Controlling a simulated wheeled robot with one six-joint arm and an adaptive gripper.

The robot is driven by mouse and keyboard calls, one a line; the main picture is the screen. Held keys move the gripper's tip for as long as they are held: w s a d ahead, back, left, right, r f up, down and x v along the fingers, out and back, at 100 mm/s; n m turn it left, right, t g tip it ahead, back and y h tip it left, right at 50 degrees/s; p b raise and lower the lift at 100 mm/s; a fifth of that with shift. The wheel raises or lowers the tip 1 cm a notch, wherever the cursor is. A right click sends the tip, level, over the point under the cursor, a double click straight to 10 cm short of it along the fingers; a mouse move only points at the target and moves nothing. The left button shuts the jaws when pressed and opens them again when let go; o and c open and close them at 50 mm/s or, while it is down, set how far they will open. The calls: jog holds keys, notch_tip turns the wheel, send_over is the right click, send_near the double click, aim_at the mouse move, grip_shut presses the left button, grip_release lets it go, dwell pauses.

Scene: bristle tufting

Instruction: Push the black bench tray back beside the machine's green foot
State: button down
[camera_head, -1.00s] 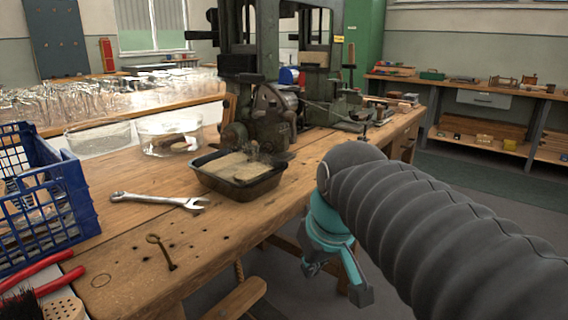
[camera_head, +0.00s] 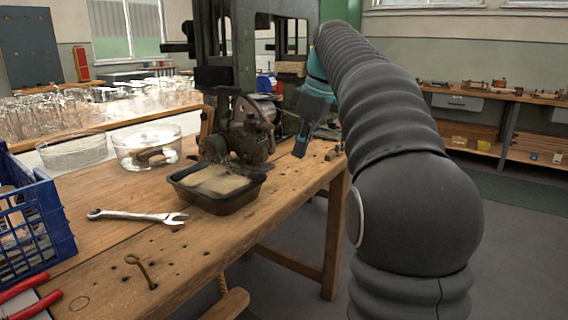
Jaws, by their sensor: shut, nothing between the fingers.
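The black bench tray (camera_head: 222,203) sits on the wooden bench, holding tan material, in front of the machine's base. Its right end lies near the bench's front edge. The green-grey machine (camera_head: 235,90) stands just behind the tray; its lower foot (camera_head: 216,148) shows past the tray's back side. My gripper (camera_head: 300,152) is shut and empty, pointing down, to the right of the tray and above it in the picture. It is apart from the tray.
A wrench (camera_head: 138,216) lies left of the tray. Two glass bowls, one here (camera_head: 147,150), stand behind it. A blue crate (camera_head: 36,222) is at the left edge. Bare bench lies between wrench and tray.

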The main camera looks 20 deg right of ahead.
jog(key=b+x, duration=0.2)
jog(key=x, duration=0.7)
jog(key=shift+f, duration=0.1)
jog(key=shift+w+a, duration=1.05)
jog(key=shift+a, duration=0.05)
jog(key=shift+w+a+p, duration=0.3)
jog(key=shift+w+a, duration=0.05)
